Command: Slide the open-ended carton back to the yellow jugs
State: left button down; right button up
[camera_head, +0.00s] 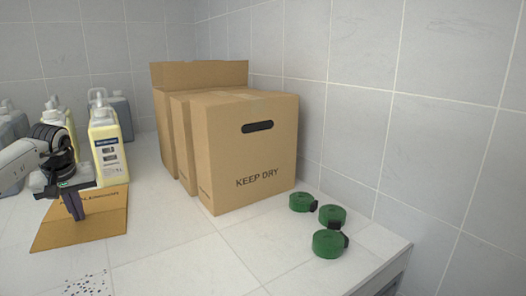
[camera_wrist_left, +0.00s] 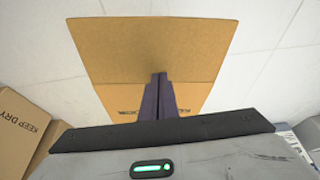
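The open-ended carton (camera_head: 105,222) is tan cardboard on the white tiled counter at the left, with a flat panel toward the front and a printed panel behind it. In the left wrist view the carton (camera_wrist_left: 150,48) shows a fold line, its print partly hidden by my gripper. A pale-yellow jug (camera_head: 111,155) with a dark label stands just behind the carton; another yellow jug (camera_head: 52,112) is partly hidden by my arm. My left gripper (camera_head: 74,206) points down over the carton, its dark fingers (camera_wrist_left: 158,98) together. I cannot tell whether they touch it. My right gripper is out of view.
Tall cardboard boxes, the front one marked KEEP DRY (camera_head: 250,155), stand right of the jugs. Several green rolls (camera_head: 327,243) lie near the right edge. Grey jugs (camera_head: 120,112) stand at the back. Tiled walls close the back and right. The front middle counter is clear.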

pick_arm(q)
notch_tip(320, 180, up, 8)
dwell(0.7)
